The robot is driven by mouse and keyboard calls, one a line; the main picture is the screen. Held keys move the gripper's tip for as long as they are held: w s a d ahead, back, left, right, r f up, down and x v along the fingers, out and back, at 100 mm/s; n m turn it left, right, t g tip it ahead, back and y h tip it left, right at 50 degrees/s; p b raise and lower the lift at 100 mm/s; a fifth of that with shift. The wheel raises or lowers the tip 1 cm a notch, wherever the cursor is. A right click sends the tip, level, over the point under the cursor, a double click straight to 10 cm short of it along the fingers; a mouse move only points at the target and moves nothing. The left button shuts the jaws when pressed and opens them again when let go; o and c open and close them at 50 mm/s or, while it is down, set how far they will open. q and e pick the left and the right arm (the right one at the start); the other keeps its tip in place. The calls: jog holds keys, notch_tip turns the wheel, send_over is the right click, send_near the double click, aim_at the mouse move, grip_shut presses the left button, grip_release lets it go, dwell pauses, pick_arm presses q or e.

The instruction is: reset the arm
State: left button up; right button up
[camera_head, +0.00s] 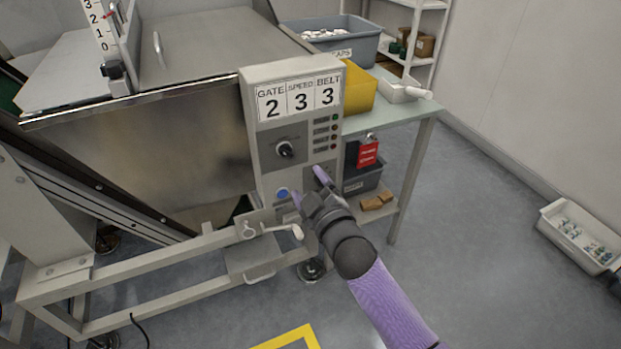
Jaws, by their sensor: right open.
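My right arm comes in from the lower right, with a purple sleeve and dark wrist. My right gripper (308,186) is open, with its two purple fingers apart and nothing seen between them. It is in front of the lower part of the grey control panel (262,150), just right of a blue button (282,193). Whether a finger touches the panel I cannot tell. The wrist hides part of the panel's lower right corner. My left gripper is not in view.
The panel has a black knob (285,149) and a card reading gate 2, speed 3, belt 3. A crank handle (297,231) sticks out below. A green-topped table (400,113) holds a yellow bin (358,90). A white crate (565,250) lies right; the floor between is clear.

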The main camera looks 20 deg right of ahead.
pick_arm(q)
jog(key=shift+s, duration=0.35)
pick_arm(e)
jog(key=s+d+f+m+g+p, duration=0.15)
jog(key=s+f+g, duration=0.25)
jog(key=s+f, duration=0.55)
jog(key=s+f+m+g+p, duration=0.25)
jog(key=s+f+g, duration=0.35)
jog(key=f, duration=0.7)
pick_arm(q)
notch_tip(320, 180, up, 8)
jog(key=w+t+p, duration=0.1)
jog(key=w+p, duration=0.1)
jog(key=p, duration=0.1)
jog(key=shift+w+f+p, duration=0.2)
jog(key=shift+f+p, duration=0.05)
jog(key=shift+p, duration=0.15)
pick_arm(e)
jog(key=s+f+m+g, duration=0.1)
jog(key=s+f+g, duration=0.1)
jog(key=s, duration=1)
jog(key=s+d+f+m+g+h, duration=0.1)
jog(key=s+f+g, duration=0.2)
jog(key=s, duration=0.9)
jog(key=s+d+f+g, duration=0.1)
jog(key=s+f+g, duration=0.1)
jog(key=s, duration=1)
jog(key=shift+s+f+m+g, duration=0.2)
jog(key=shift+m+g, duration=0.2)
jog(key=shift+g, duration=0.4)
